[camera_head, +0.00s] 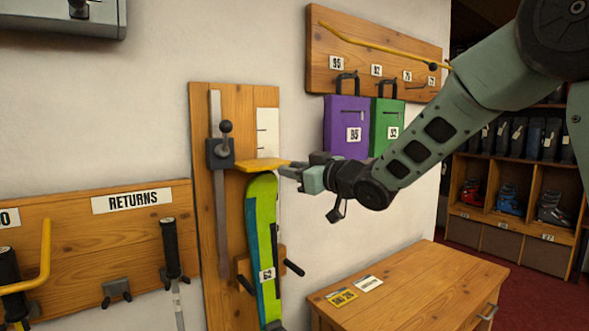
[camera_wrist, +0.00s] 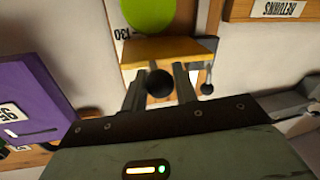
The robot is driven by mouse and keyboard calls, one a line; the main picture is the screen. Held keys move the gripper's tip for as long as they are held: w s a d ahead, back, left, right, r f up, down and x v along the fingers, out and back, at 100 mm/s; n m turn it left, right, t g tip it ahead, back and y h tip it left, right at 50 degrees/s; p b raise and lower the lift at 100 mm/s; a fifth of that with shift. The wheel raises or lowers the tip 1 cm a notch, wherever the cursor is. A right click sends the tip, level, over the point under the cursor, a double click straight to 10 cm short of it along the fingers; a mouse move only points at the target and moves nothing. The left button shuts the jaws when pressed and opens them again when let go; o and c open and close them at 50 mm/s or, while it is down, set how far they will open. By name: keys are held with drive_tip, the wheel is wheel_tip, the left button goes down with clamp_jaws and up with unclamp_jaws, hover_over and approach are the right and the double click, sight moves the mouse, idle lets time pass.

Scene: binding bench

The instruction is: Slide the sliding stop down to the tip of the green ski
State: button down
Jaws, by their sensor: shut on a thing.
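The sliding stop has a dark carriage (camera_head: 220,153) with a ball-topped lever on a metal rail, and a yellow plate (camera_head: 262,164) reaching right. The green ski (camera_head: 262,220) stands upright on the wooden board, its tip just under the plate. Whether they touch I cannot tell. My gripper (camera_head: 291,171) is at the plate's right front edge. In the upside-down wrist view, its fingers (camera_wrist: 160,88) are shut around a black ball knob (camera_wrist: 160,83) at the front of the sliding stop's yellow plate (camera_wrist: 168,50). The green ski tip (camera_wrist: 148,12) shows beyond it.
A purple case (camera_head: 346,125) and a green case (camera_head: 386,125) hang right of the board, behind my arm. A wooden cabinet (camera_head: 410,290) stands below. The returns board (camera_head: 100,245) with poles is at left.

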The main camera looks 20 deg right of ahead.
drive_tip(key=shift+f, duration=0.55)
drive_tip(key=shift+r, duration=0.2)
drive_tip(key=c, duration=1.1)
unclamp_jaws()
drive_tip(key=shift+c, duration=0.2)
drive_tip(key=b+v, duration=0.3)
drive_tip(key=v, duration=1.4)
drive_tip(key=shift+s+b, duration=0.2)
drive_tip(key=shift+b, duration=0.15)
